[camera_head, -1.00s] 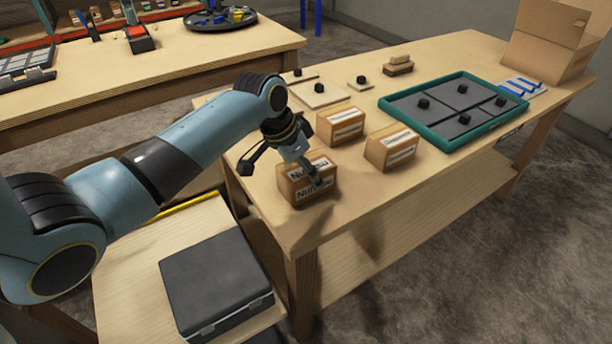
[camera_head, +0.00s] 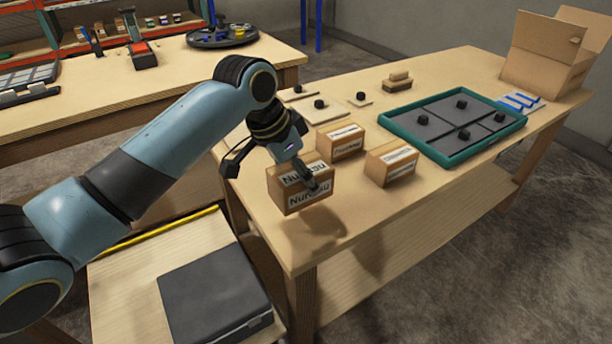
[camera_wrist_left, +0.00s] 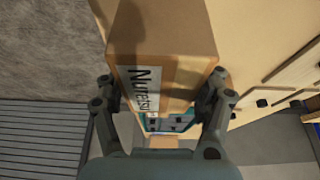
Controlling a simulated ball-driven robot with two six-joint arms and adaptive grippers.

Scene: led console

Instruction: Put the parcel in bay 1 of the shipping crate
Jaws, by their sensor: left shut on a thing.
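The parcel, a brown cardboard box (camera_head: 287,200) with white printed labels, is held slightly above the near end of the wooden table. My left gripper (camera_head: 311,181) is shut on it, with a finger against its face. In the left wrist view the parcel (camera_wrist_left: 160,45) fills the top middle, between the two fingers (camera_wrist_left: 160,98). A teal-rimmed crate (camera_head: 452,158) with several dark grey bays, each with a black knob-like piece, lies further right on the table. No bay numbers can be read. My right gripper is not in view.
Two similar labelled boxes (camera_head: 341,141) (camera_head: 391,164) stand between the parcel and the crate. Wooden plates with black knobs (camera_head: 319,104) lie behind. An open cardboard carton (camera_head: 545,60) stands at the far right. A dark case (camera_head: 213,290) sits lower, front left.

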